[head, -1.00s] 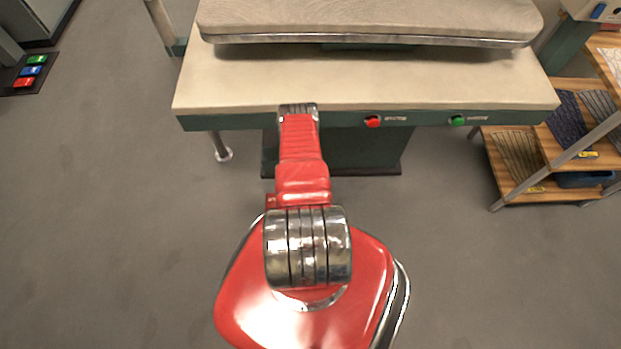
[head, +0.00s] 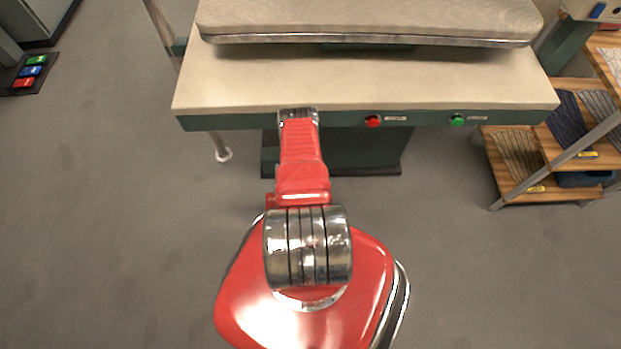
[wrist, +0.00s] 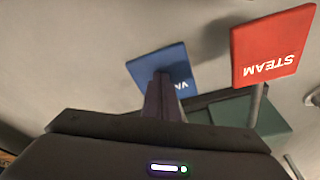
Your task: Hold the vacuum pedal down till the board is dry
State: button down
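The blue vacuum pedal (wrist: 176,67) shows in the wrist view, its white lettering upside down and partly hidden by my gripper. My gripper (wrist: 161,76) has its dark fingers together as one narrow bar, with nothing between them. Their tip overlaps the blue pedal's face; I cannot tell how hard it presses or how far the pedal is down. The red STEAM pedal (wrist: 272,45) stands to the right, apart from the fingers. In the head view the pale board (head: 350,85) shows, its dampness not readable. The gripper and these pedals are hidden there by my arm and the table.
A padded upper plate (head: 370,22) hangs over the board. Red (head: 373,121) and green (head: 457,120) buttons sit on the table's front edge. A wooden shelf (head: 511,188) with folded cloths stands right. The floor between is clear.

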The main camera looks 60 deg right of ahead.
jog(key=shift+a+f, duration=0.1)
jog(key=shift+f, duration=1.75)
dwell(2.6)
dwell(1.0)
jog(key=shift+d+r+v, duration=0.1)
jog(key=shift+d+v, duration=0.2)
jog(key=shift+v, duration=1)
jog(key=shift+d+r+v, duration=0.1)
jog(key=shift+d+v, duration=0.25)
jog(key=shift+v, duration=0.95)
jog(key=shift+d+r+v, duration=0.1)
jog(key=shift+d+v, duration=0.2)
jog(key=shift+v, duration=1.05)
jog(key=shift+d+r, duration=0.1)
jog(key=shift+s, duration=0.2)
